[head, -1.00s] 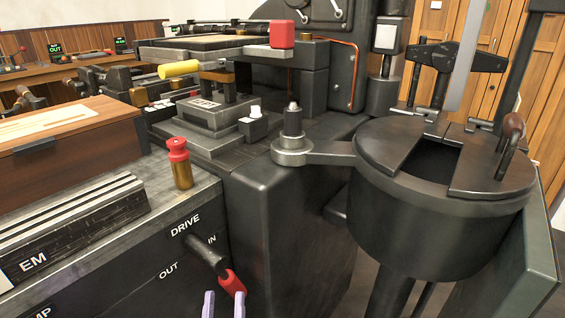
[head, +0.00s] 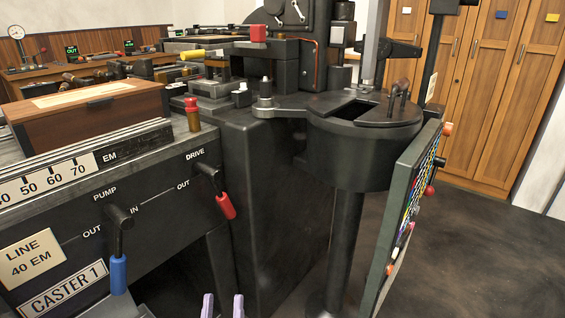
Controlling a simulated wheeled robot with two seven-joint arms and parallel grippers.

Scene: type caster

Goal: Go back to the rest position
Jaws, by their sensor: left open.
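My left gripper (head: 223,306) shows at the bottom edge of the head view as two pale purple fingertips standing apart with nothing between them. It is open and sits in front of the caster, below the drive lever (head: 218,193) with its red handle, and apart from it. The drive lever hangs down and right from its pivot, near the DRIVE and OUT labels. The pump lever (head: 119,250) with its blue handle hangs straight down to the left. The rest of my left arm is hidden below the frame. My right gripper is not in view.
The round black pot (head: 360,150) stands on a post at centre right. A green-edged board (head: 405,215) with colored parts stands right of it. A wooden box (head: 85,112) sits on the caster at left. Dark floor (head: 490,255) is open at right, before wooden lockers (head: 490,90).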

